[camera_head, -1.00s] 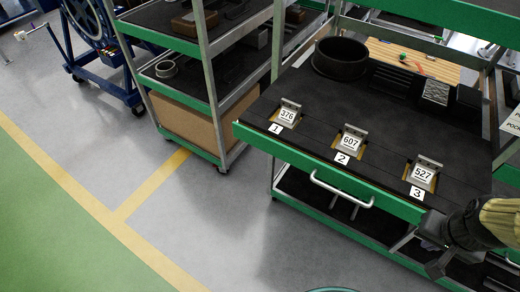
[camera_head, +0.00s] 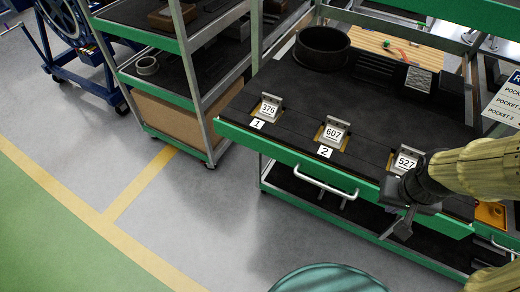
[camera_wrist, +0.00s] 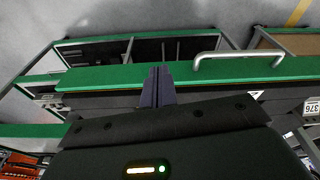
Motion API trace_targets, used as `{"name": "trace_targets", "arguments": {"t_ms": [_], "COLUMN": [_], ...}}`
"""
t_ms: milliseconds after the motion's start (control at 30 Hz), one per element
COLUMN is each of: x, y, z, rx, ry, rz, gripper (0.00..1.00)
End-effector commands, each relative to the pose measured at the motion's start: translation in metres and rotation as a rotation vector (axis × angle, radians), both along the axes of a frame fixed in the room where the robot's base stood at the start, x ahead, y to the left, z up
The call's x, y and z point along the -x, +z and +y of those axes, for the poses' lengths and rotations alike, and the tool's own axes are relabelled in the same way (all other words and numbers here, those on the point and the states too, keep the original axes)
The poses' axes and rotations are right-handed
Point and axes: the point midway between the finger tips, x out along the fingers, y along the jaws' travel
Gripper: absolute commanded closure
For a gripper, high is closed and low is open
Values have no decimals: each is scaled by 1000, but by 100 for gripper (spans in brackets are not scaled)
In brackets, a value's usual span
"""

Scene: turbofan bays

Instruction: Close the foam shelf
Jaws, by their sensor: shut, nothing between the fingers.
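The foam shelf (camera_head: 290,92) is a black foam-lined drawer with a green front edge (camera_head: 285,150) and a silver bar handle (camera_head: 325,188). It sticks out from its rack toward me. Metal blocks marked 376 (camera_head: 269,108), 607 (camera_head: 333,133) and 527 (camera_head: 406,160) sit in its pockets. My gripper (camera_head: 402,228) is at the right part of the front edge, right of the handle, and hides the label by block 527. In the wrist view my shut, empty fingers (camera_wrist: 157,88) overlap the green edge, with the handle (camera_wrist: 238,57) to their right. Contact cannot be told.
A black ring-shaped bin (camera_head: 322,50) stands at the back of the shelf. A second rack (camera_head: 180,85) stands to the left. A lower shelf (camera_head: 300,190) lies beneath. A teal round object (camera_head: 328,280) is at the bottom.

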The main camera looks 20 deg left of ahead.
Motion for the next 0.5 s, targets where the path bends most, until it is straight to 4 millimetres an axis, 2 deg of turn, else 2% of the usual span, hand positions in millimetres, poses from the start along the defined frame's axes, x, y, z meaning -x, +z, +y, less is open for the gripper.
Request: {"name": "trace_targets", "arguments": {"t_ms": [167,500], "x": [6,16], "y": [-24,-67], "z": [25,68], "rx": [101,431], "ry": [357,1309], "rz": [115,423], "gripper": [100,100]}}
